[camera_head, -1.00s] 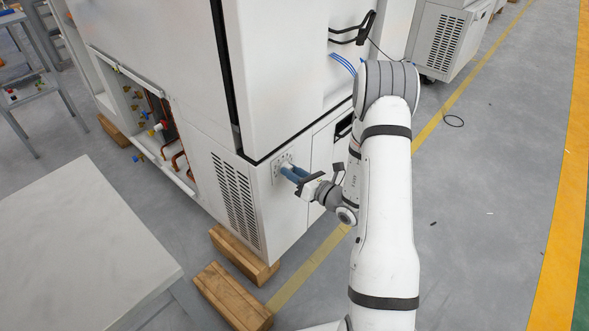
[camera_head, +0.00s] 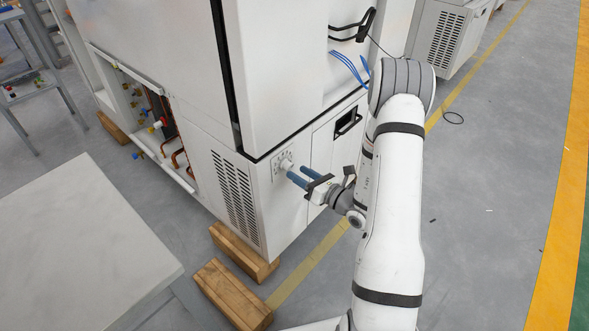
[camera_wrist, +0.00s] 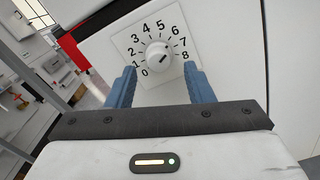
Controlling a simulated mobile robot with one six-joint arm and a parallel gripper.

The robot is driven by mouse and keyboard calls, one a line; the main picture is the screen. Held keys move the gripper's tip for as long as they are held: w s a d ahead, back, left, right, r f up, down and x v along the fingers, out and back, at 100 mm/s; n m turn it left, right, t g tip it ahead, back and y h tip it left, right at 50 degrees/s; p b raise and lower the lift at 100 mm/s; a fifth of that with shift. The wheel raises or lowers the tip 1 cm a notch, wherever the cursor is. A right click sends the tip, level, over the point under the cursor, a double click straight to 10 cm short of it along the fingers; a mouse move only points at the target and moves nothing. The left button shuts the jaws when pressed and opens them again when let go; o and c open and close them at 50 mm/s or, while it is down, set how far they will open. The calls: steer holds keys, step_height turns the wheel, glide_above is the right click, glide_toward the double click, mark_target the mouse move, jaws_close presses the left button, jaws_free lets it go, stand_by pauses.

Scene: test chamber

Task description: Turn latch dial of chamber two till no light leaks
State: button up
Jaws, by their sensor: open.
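The latch dial (camera_head: 284,165) is a round white knob on a white square plate, low on the front of the white chamber cabinet (camera_head: 285,70). In the wrist view the dial (camera_wrist: 158,54) sits in a ring of numbers from 0 to 8. A dark mark shows on the knob, but I cannot tell its setting surely. My gripper (camera_head: 298,174) has blue fingers and stands a short way off the dial. In the wrist view my gripper (camera_wrist: 160,70) is open and empty, with its fingers below and either side of the knob. No light leak shows.
A grey-white table (camera_head: 80,235) stands at the lower left. Wooden blocks (camera_head: 232,294) lie on the floor by the cabinet. Exposed pipes (camera_head: 175,150) show in an open side bay. Blue cables (camera_head: 348,65) hang above right. The floor at right is mostly clear.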

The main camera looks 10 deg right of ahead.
steer(key=shift+v, duration=2.2)
steer(key=s+a+r+n+g+y+p, duration=0.1)
steer(key=s+a+r+n+g+p, duration=0.2)
steer(key=s+a+r+n+g, duration=0.25)
steer(key=s+a+r+n+g+y+p, duration=0.1)
steer(key=s+a+r+n+g+p, duration=0.25)
steer(key=r+n, duration=0.45)
steer(key=s+a+r+n+g+y+p, duration=0.1)
steer(key=s+a+r+n+g+p, duration=0.25)
steer(key=r+n+g, duration=0.35)
steer(key=s+d+r+n+t+h+p, duration=0.2)
steer(key=s+d+r+n+h+p, duration=0.2)
steer(key=r, duration=0.5)
steer(key=s+d+r+n+t+h+p, duration=0.2)
steer(key=s+d+r+n+h+p, duration=0.2)
steer(key=r+n+h, duration=0.4)
steer(key=shift+s+d+r+h+p, duration=0.15)
steer(key=shift+s+r+h+p, duration=0.3)
steer(key=shift+s+h, duration=0.3)
steer(key=shift+f+n, duration=0.1)
steer(key=shift+n, duration=0.15)
steer(key=shift+c, duration=0.5)
